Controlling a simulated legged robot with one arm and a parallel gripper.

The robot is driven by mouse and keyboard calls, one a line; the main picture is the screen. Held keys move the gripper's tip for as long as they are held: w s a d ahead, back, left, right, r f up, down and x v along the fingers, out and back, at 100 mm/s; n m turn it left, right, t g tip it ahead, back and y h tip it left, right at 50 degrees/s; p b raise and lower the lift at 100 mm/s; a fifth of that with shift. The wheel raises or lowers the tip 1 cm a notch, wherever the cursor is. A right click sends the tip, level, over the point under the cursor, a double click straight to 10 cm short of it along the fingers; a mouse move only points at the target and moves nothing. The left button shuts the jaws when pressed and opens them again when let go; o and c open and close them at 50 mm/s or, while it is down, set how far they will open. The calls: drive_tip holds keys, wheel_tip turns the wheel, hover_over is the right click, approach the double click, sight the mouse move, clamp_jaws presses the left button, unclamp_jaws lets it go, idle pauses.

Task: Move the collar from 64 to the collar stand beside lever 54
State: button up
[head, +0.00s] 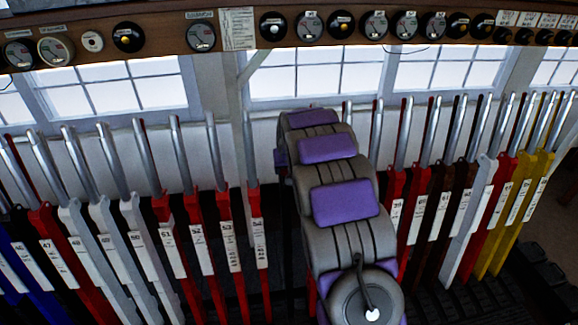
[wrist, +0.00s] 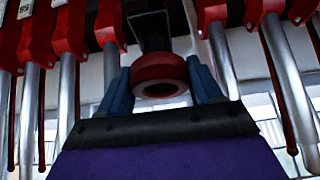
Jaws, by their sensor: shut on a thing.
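The collar (wrist: 158,68) is a thick red ring with a dark hole, in the middle of the wrist view. My gripper (wrist: 160,75) has its two blue fingers on either side of the collar and is shut on it. A black upright piece (wrist: 150,28) shows just behind the collar; I cannot tell if it is the collar stand or if the collar touches it. Lever 54 (head: 258,235) is red with a silver handle, just left of my arm in the head view. My arm hides the gripper and collar there.
Red levers (wrist: 110,25) flank the gripper closely in the wrist view. In the head view, red and grey levers (head: 130,250) stand at left; red, brown, grey and yellow ones (head: 500,215) stand at right. A shelf of dials (head: 200,37) runs above.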

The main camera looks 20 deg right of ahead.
drive_tip(key=shift+a+f, duration=0.25)
drive_tip(key=shift+f, duration=0.1)
drive_tip(key=shift+d+f, duration=0.4)
drive_tip(key=shift+f, duration=0.15)
drive_tip(key=shift+a+f, duration=0.2)
drive_tip(key=shift+f, duration=0.25)
drive_tip(key=shift+f, duration=0.35)
drive_tip(key=o, duration=1)
drive_tip(key=shift+o, duration=0.6)
drive_tip(key=shift+r, duration=0.1)
